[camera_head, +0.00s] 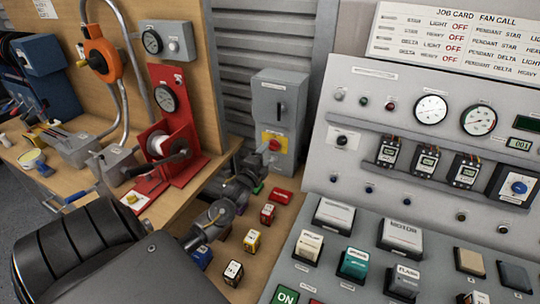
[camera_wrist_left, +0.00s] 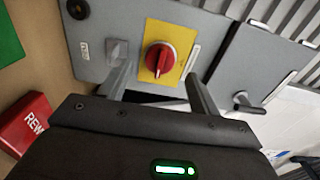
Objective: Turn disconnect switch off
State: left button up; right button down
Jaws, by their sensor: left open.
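The disconnect switch is a red rotary knob (camera_wrist_left: 159,58) on a yellow plate (camera_wrist_left: 180,36), fixed to the front of a grey box. In the head view, the box (camera_head: 277,100) stands against the slatted wall and the red knob (camera_head: 275,145) is low on its front. My left gripper (camera_wrist_left: 158,80) is open and empty, its two fingers spread either side of the knob's line and just short of it. In the head view my left gripper (camera_head: 262,155) is close in front of the box and partly hides the yellow plate. My right gripper is not in view.
A grey control panel (camera_head: 350,105) with gauges stands to the right. A red gauge stand (camera_head: 180,120) is on the wooden bench at the left. Several small coloured blocks and a red REWORK-like labelled block (camera_wrist_left: 32,122) lie below the box.

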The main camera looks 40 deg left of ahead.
aim_at(270, 148)
pick_arm(q)
jog(key=b+x, duration=0.1)
jog(key=x, duration=0.2)
jog(key=shift+w+a+b, duration=0.15)
jog(key=shift+w+b, duration=0.05)
jog(key=shift+b, duration=0.1)
jog(key=shift+w+a, duration=0.1)
jog(key=shift+w, duration=0.3)
jog(key=c, duration=0.9)
jog(key=shift+c, duration=0.2)
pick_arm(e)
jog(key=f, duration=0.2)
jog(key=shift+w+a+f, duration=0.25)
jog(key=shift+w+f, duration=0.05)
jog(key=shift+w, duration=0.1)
